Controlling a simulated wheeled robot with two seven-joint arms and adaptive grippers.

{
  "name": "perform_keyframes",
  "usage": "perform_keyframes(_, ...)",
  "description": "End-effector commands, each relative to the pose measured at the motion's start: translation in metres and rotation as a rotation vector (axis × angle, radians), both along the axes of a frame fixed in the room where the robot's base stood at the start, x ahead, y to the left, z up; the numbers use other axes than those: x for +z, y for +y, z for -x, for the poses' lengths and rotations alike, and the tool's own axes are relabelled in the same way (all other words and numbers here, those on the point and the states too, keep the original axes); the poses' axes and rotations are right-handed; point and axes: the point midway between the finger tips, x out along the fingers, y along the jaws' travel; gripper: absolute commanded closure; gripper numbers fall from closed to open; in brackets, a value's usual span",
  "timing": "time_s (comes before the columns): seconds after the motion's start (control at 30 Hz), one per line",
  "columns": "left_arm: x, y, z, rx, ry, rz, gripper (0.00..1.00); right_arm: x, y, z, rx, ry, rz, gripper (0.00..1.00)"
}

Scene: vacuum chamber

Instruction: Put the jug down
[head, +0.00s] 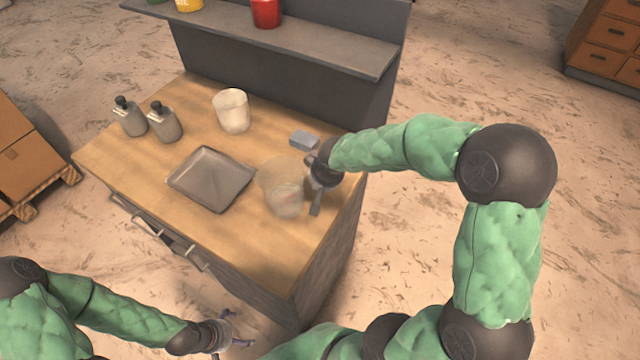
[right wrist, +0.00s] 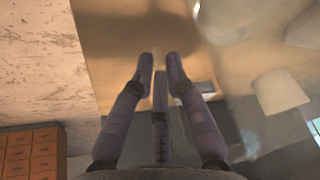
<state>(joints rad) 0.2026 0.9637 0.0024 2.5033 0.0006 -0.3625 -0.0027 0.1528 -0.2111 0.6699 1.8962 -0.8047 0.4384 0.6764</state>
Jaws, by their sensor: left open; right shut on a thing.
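The clear jug (head: 283,190) is upright at the right front of the wooden tabletop. My right gripper (head: 317,180) is at its right side, shut on its handle. In the right wrist view a narrow upright bar, apparently the handle (right wrist: 160,92), shows between the fingers of the right gripper (right wrist: 159,68). I cannot tell whether the jug's base touches the wood. My left gripper (head: 236,342) is open and empty, low in front of the cabinet.
A grey tray (head: 211,178) lies left of the jug. A whitish beaker (head: 232,110) stands behind the tray, with two grey bottles (head: 165,122) to its left. A small grey block (head: 304,139) is behind the jug. A raised shelf (head: 330,42) runs along the back.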

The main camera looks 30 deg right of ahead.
Motion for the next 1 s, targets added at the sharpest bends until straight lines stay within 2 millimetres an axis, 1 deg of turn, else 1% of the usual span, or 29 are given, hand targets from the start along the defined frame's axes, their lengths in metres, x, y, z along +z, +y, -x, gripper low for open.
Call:
perform_keyframes(0.03,-0.003,0.0,0.0,0.0,0.0,0.0,0.0,-0.001,0.0,-0.001,-0.001,-0.002,0.0,1.0)
perform_keyframes(0.07,-0.003,0.0,0.0,0.0,0.0,0.0,0.0,-0.002,0.0,0.0,0.0,0.0,0.0,0.82)
perform_keyframes(0.1,-0.002,0.0,0.0,0.0,0.0,0.0,0.0,-0.002,0.0,0.0,0.0,0.001,0.0,0.71)
perform_keyframes(0.13,-0.002,0.0,0.0,0.0,0.0,0.0,0.0,-0.002,0.0,0.0,0.0,0.001,0.0,0.62)
perform_keyframes(0.17,-0.002,0.0,0.0,0.0,0.0,0.0,0.0,-0.002,0.0,0.0,0.0,0.001,0.0,0.61)
perform_keyframes(0.47,-0.001,0.0,0.0,0.0,0.0,0.0,0.0,-0.001,0.0,0.0,0.0,0.001,0.0,0.61)
perform_keyframes(0.57,0.002,0.0,0.0,0.0,0.0,0.0,0.0,0.001,0.0,0.0,0.0,0.001,0.0,0.61)
perform_keyframes(0.67,0.006,0.0,0.0,0.0,0.0,0.0,0.0,0.012,0.001,0.004,0.0,-0.001,0.0,0.61)
perform_keyframes(1.0,0.029,0.0,0.0,0.0,0.0,0.0,0.0,0.076,0.004,0.029,0.0,-0.004,0.0,0.61)
